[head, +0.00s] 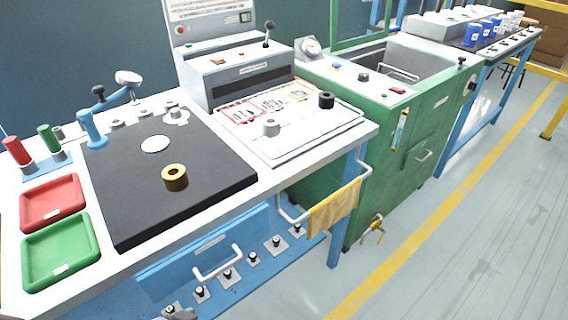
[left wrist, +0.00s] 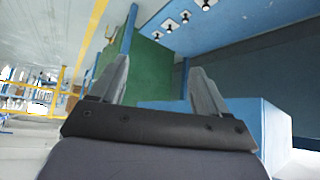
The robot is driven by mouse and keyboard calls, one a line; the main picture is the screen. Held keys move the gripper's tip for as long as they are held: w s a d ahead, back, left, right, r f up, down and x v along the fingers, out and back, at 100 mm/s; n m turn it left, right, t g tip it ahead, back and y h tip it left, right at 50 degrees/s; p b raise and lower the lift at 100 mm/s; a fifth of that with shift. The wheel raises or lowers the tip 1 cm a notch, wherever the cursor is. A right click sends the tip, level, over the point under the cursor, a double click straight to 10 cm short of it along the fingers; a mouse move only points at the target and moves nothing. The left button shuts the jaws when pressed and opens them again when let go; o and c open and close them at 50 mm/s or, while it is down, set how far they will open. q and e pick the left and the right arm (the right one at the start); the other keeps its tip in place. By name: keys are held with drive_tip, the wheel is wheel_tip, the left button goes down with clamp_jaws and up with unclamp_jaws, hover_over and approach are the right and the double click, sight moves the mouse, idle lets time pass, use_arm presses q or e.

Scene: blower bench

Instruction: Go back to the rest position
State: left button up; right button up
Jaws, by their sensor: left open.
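My left gripper (left wrist: 160,66) shows in the left wrist view with its two grey fingers spread apart and nothing between them. Behind the fingers are the green cabinet side and the blue parts under the bench, so it is low, below the worktop. In the head view the left gripper cannot be made out clearly; a small grey shape shows at the bottom edge. My right gripper is in neither view.
A rail with a yellow cloth (head: 334,209) juts from the front. A green machine (head: 387,171) stands right; the floor (head: 470,250) is clear.

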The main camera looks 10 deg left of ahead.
use_arm(q)
wheel_tip(320, 180, down, 7)
drive_tip(key=w+d+t+h+b, duration=0.1)
drive_tip(key=d+t+b, duration=0.1)
drive_tip(key=b, duration=0.2)
wheel_tip(320, 180, up, 11)
drive_tip(key=a+p, duration=0.1)
drive_tip(key=p, duration=1.3)
drive_tip(key=shift+s+a+r+t, duration=0.15)
drive_tip(key=shift+a+r+t, duration=0.05)
drive_tip(key=shift+a+t, duration=0.2)
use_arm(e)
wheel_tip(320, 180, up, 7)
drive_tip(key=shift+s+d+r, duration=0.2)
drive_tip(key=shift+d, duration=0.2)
use_arm(q)
drive_tip(key=shift+f, duration=0.1)
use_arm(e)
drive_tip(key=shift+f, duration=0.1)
